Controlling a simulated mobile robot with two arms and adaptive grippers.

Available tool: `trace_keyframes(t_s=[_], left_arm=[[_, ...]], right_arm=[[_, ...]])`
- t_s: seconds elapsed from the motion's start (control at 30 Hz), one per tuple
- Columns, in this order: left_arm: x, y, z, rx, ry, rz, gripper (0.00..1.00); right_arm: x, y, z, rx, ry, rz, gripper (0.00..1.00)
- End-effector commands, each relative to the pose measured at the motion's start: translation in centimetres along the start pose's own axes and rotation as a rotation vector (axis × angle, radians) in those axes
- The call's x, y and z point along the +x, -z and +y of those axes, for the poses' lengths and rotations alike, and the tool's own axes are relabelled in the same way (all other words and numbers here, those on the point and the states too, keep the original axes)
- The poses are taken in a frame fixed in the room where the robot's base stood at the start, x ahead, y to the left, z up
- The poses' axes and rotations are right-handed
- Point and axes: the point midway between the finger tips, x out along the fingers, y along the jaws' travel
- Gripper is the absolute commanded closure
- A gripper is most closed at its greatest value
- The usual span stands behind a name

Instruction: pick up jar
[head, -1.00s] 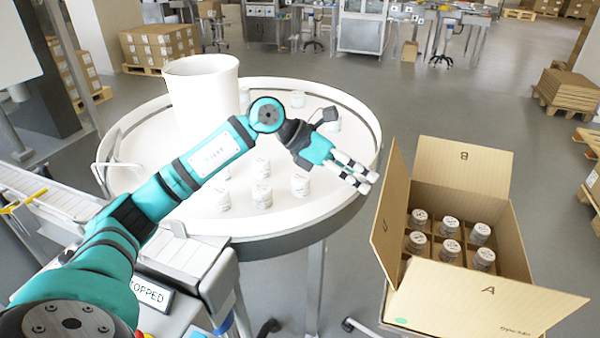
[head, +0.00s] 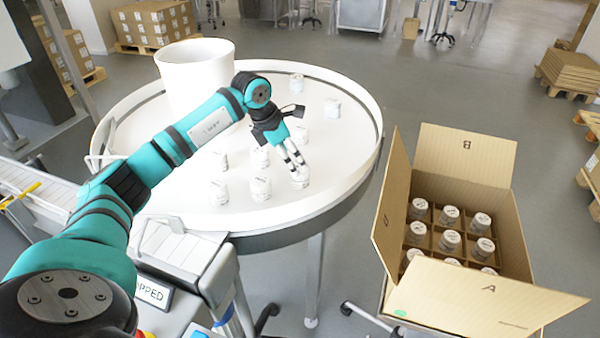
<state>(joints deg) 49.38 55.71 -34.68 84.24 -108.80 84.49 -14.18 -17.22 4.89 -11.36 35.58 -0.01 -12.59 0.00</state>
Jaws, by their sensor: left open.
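Several small white jars stand on the round white table. My left gripper (head: 296,170) reaches down over the table, its fingers pointing at a jar (head: 300,180) near the front right of the group. The fingertips are at the top of this jar and partly cover it; I cannot tell whether they touch it. The gripper is open. Other jars are nearby: one at the front middle (head: 261,189), one at the left (head: 219,192), and one at the right (head: 332,108). My right gripper is not in view.
An open cardboard box (head: 462,150) with dividers stands right of the table and holds several jars. A tall white cylinder (head: 196,75) stands at the table's back left. A raised rim (head: 372,110) surrounds the table. A conveyor (head: 165,250) meets its front left.

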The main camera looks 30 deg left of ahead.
Motion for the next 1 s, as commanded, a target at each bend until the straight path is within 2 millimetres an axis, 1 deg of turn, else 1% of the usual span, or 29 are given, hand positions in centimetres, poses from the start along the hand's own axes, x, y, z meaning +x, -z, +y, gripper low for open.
trace_keyframes(t_s=[0.03,0.17,0.27,0.4,0.5,0.6,0.8,0.87,1.0], left_arm=[[0.4,-0.1,-0.1,0.001,0.001,0.0,0.23],[1.1,0.0,-0.1,0.001,0.001,0.001,0.23],[2.0,-0.2,-0.5,0.001,0.004,0.002,0.23],[4.2,-0.4,-1.0,0.0,0.004,0.001,0.23],[5.5,-0.3,-0.9,-0.001,0.003,0.001,0.23],[6.0,-0.3,-0.8,0.001,0.0,-0.001,0.23],[6.2,-0.3,-0.8,0.001,-0.001,-0.001,0.23],[6.1,-0.3,-0.8,0.001,-0.001,-0.001,0.3],[6.1,-0.3,-0.8,0.001,-0.001,-0.001,0.48]], right_arm=[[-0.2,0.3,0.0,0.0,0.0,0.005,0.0],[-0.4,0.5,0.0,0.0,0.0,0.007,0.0],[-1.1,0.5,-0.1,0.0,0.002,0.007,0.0],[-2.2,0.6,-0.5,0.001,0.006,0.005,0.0],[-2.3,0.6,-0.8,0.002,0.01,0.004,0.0],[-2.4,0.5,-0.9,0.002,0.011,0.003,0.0],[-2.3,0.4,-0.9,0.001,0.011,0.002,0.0],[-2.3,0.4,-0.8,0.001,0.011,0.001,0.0],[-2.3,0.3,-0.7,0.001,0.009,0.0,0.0]])
